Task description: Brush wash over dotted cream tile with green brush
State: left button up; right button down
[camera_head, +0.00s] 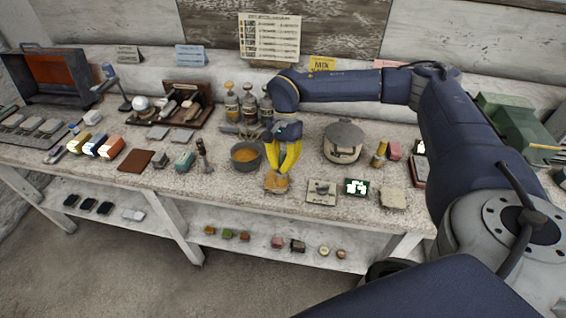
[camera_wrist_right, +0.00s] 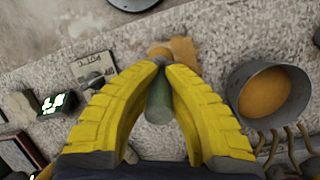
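My right gripper (camera_head: 283,170) has yellow fingers pointing down at the front of the bench. In the right wrist view its fingertips (camera_wrist_right: 160,66) are closed around the green brush (camera_wrist_right: 158,102), whose green handle shows between the fingers. The brush's lower end is at or just above a small tile (camera_head: 276,184), also seen in the right wrist view (camera_wrist_right: 185,54). The tile looks orange-tan; I cannot make out dots. A grey bowl of orange wash (camera_head: 246,156) stands just left of the gripper, and its wash shows in the right wrist view (camera_wrist_right: 264,92). My left gripper is not in view.
Right of the tile lie a lettered plate (camera_head: 321,191), a dark green patterned tile (camera_head: 356,187) and a pale tile (camera_head: 393,198). A round lidded pot (camera_head: 343,141) stands behind them. Bottles (camera_head: 249,105) stand behind the bowl. The bench's front edge is close to the tile.

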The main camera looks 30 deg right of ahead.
aim_at(282, 154)
jog(key=shift+s+a, duration=0.15)
jog(key=shift+s+a, duration=0.5)
jog(key=shift+s, duration=0.05)
jog(key=shift+w+d, duration=1.3)
jog(key=shift+w, duration=0.1)
jog(key=shift+s+a+r, duration=0.65)
jog(key=shift+s+r, duration=0.05)
jog(key=shift+r, duration=0.15)
jog(key=shift+r, duration=1.1)
